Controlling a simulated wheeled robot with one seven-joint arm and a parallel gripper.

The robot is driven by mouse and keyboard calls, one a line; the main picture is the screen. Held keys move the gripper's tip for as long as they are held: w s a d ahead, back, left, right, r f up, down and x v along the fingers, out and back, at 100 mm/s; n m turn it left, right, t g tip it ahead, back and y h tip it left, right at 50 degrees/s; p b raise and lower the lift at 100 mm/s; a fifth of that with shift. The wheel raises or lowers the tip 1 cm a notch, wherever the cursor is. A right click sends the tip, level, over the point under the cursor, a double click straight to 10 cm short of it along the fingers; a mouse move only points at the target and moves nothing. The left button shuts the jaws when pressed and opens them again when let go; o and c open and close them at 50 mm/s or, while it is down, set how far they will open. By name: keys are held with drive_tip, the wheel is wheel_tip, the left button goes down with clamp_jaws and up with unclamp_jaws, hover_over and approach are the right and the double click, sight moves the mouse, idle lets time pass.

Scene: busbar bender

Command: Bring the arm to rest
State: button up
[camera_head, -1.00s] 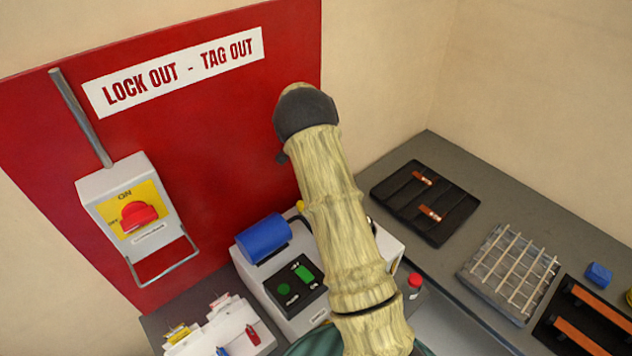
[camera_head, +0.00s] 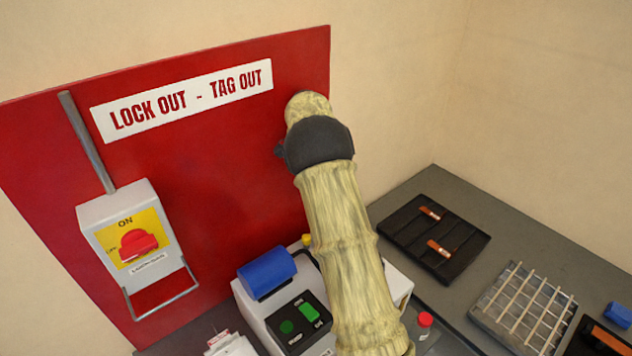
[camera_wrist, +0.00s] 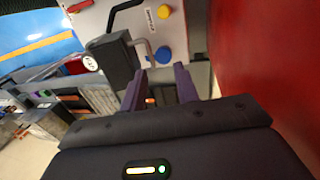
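My arm, in a pale yellow patterned cover with a dark joint, rises in front of the bench in the head view. My gripper is not visible there. In the wrist view, my gripper (camera_wrist: 160,74) shows two dark purple fingers set apart with a gap between them. Nothing is held between the fingers. Beyond them is a white machine face (camera_wrist: 172,38) with a yellow knob and a blue knob. In the head view, the white machine (camera_head: 264,314) with a blue cover (camera_head: 266,272) and green buttons stands partly behind my arm.
A red lock-out board (camera_head: 215,180) carries a switch box (camera_head: 135,240) with a raised lever. On the right, the grey bench holds a black tray (camera_head: 462,262) with copper pieces, a wire rack (camera_head: 522,308) and a blue block (camera_head: 619,315). A red-capped item (camera_head: 425,321) sits near my arm.

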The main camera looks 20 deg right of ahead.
drive_tip(key=shift+w+a+r, duration=0.1)
drive_tip(key=shift+r, duration=0.4)
drive_tip(key=s+a+f+n+t, duration=0.1)
drive_tip(key=s+a+n, duration=0.3)
drive_tip(key=s, duration=1)
drive_tip(key=s+a+f+n+t, duration=0.1)
drive_tip(key=s+a+n+t, duration=0.2)
drive_tip(key=s+n, duration=0.7)
drive_tip(key=s+a, duration=0.2)
drive_tip(key=s, duration=0.2)
drive_tip(key=shift+f+t+y, duration=0.2)
drive_tip(key=shift+t+y, duration=0.1)
drive_tip(key=shift+y, duration=0.1)
